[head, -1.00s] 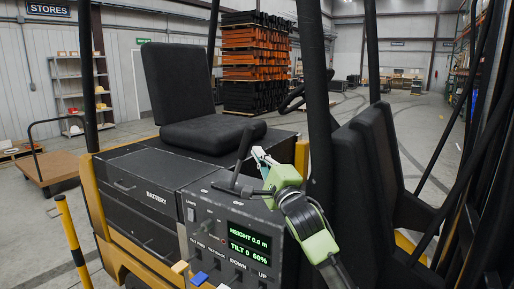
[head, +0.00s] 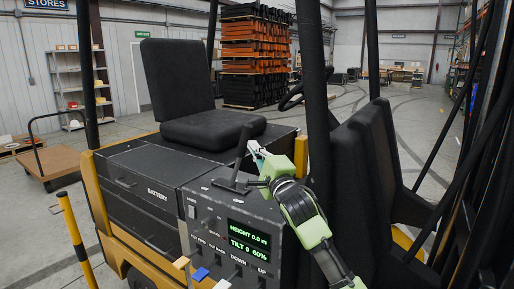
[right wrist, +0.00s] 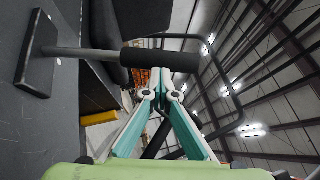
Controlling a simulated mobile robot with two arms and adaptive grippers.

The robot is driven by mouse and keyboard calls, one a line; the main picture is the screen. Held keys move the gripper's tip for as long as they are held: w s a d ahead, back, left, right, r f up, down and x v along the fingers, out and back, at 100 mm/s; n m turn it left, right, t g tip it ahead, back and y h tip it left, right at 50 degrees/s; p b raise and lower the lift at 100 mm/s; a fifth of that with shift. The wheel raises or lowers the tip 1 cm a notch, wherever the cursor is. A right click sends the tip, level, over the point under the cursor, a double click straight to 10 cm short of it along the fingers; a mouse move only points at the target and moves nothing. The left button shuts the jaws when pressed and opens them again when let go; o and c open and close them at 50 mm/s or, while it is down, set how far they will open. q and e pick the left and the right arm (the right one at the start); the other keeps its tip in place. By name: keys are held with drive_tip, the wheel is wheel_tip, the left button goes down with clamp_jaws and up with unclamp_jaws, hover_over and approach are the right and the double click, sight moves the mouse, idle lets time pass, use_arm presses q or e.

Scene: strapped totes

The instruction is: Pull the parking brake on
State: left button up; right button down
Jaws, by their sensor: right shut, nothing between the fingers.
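The parking brake lever (head: 243,148) is a dark rod with a black grip, standing on a slotted plate on top of the forklift console (head: 203,222). It leans slightly right in the head view. In the right wrist view the lever's grip (right wrist: 162,60) lies across the picture just beyond my fingertips, with its grey rod running left to the plate (right wrist: 36,55). My right gripper (head: 254,147) is shut and empty, its pale fingertips close beside the grip. The fingertips in the right wrist view (right wrist: 158,76) overlap the grip's edge; I cannot tell whether they touch. My left gripper is out of view.
The console front has a lit display (head: 248,242) and several small levers (head: 200,273). A black seat (head: 190,95) stands behind. A dark mast post (head: 318,110) rises close to my right arm. A yellow post (head: 76,240) is at left.

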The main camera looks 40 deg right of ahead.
drive_tip(key=w+a+r+p, duration=0.3)
drive_tip(key=w+a, duration=0.1)
drive_tip(key=w, duration=0.7)
drive_tip(key=shift+w+a+n+g+p, duration=0.15)
drive_tip(key=shift+a+n+g+p, duration=0.15)
drive_tip(key=shift+a+p, duration=0.1)
drive_tip(key=shift+f, duration=0.1)
idle(0.3)
